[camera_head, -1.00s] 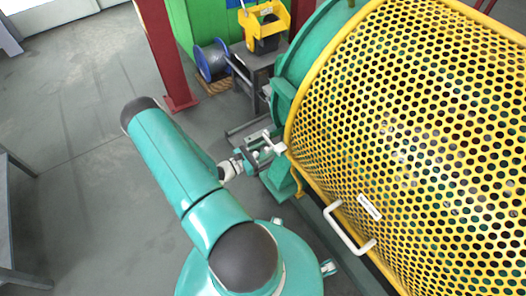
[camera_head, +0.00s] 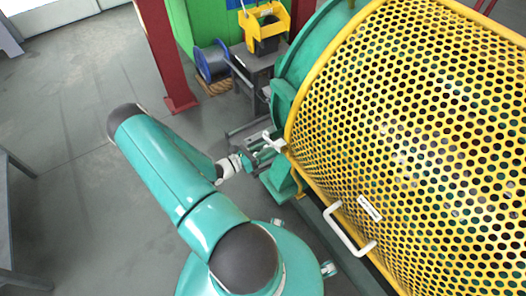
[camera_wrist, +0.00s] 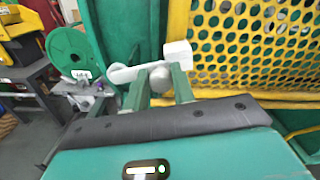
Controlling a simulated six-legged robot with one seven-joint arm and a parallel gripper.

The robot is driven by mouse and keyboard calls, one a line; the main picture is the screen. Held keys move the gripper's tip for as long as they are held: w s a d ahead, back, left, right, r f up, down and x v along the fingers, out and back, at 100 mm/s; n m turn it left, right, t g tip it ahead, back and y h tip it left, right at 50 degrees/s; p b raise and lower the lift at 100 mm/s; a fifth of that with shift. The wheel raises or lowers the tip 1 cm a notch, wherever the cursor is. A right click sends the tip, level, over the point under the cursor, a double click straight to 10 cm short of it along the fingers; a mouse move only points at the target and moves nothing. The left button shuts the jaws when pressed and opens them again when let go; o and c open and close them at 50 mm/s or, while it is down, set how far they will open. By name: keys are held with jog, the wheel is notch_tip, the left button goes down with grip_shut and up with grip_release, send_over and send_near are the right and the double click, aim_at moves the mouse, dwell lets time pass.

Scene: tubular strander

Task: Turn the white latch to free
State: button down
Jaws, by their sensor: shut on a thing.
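The white latch (camera_wrist: 150,66) sits at the edge of the yellow perforated guard (camera_wrist: 255,45) in the wrist view, with a bar to the left and a squarish block at its right end. My gripper (camera_wrist: 158,85) has one green finger on each side of the latch's middle and is shut on it. In the head view the latch (camera_head: 274,141) is a small white piece beside the lower left corner of the guard, with my gripper (camera_head: 255,156) at it. The latch's underside is hidden by my fingers.
A white handle (camera_head: 348,228) stands out from the guard. Green machine housing (camera_head: 283,100) lies behind the latch. A red post (camera_head: 167,55), a blue spool (camera_head: 211,61) and a grey bench (camera_head: 254,68) stand further back. Open floor lies to the left.

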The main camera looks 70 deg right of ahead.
jog(key=w+d+r+n, duration=0.4)
jog(key=w+n, duration=0.1)
jog(key=n, duration=1)
jog(key=shift+w+d+r, duration=0.2)
jog(key=shift+w+d, duration=0.15)
jog(key=shift+d, duration=0.05)
jog(key=c, duration=1.2)
grip_release()
jog(key=shift+o, duration=0.2)
jog(key=shift+w, duration=0.1)
jog(key=v, duration=1.3)
jog(key=shift+w+a, duration=0.2)
jog(key=shift+a, duration=0.05)
